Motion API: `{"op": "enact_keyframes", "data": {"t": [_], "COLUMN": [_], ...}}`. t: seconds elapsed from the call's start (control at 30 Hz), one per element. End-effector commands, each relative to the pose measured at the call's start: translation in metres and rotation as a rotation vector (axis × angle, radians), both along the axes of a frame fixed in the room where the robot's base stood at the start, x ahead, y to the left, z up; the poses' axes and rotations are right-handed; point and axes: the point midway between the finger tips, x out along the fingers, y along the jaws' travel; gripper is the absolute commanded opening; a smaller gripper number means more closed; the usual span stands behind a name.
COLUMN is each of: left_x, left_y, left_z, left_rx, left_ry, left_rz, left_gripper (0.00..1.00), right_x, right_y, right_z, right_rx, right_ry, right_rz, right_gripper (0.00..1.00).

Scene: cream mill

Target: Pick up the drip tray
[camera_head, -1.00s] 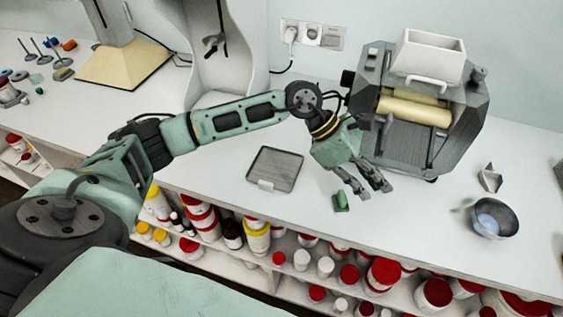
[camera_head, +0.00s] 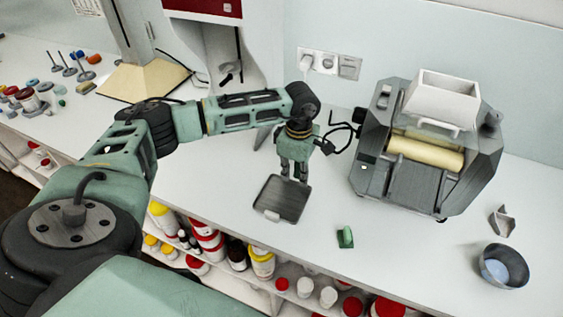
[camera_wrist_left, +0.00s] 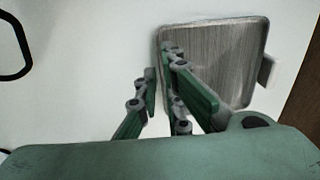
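The drip tray (camera_head: 281,200) is a flat, dark grey, square tray with a pale tab on its front edge. It lies on the white counter, left of the mill. My left gripper (camera_head: 293,176) points down at the tray's far edge, with its fingers apart. In the left wrist view the tray (camera_wrist_left: 232,62) sits right of centre, partly hidden by a finger. There one fingertip of my left gripper (camera_wrist_left: 159,60) overlaps the tray's edge and the other is beside it over bare counter. Contact cannot be told. My right gripper is not in view.
The grey mill (camera_head: 425,150) with cream rollers and a white hopper stands right of the tray. A small green object (camera_head: 345,237), a bowl (camera_head: 502,266) and a metal piece (camera_head: 501,221) lie along the counter. Shelves with jars are below the front edge.

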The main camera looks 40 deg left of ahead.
Motion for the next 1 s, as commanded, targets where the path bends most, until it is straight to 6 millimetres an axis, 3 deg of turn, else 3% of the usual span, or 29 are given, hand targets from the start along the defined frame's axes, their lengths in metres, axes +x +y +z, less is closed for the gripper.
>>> {"op": "enact_keyframes", "data": {"t": [0.2, 0.37, 0.47, 1.0], "left_x": [0.0002, 0.0002, 0.0002, 0.0007], "left_y": [-0.0013, -0.0012, -0.0012, -0.0011], "left_z": [-0.0140, -0.0142, -0.0140, -0.0129], "left_rx": [-0.002, -0.002, -0.003, -0.002], "left_ry": [-0.001, -0.001, -0.002, -0.003], "left_rz": [-0.002, -0.002, -0.002, -0.001], "left_gripper": [0.07, 0.07, 0.00, 0.00], "right_x": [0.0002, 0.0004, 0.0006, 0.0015], "right_y": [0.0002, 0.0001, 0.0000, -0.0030], "right_z": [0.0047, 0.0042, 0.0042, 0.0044], "right_rx": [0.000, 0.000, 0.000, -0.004], "right_ry": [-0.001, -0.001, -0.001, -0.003], "right_rz": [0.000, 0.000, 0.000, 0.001], "right_gripper": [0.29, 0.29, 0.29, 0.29]}}
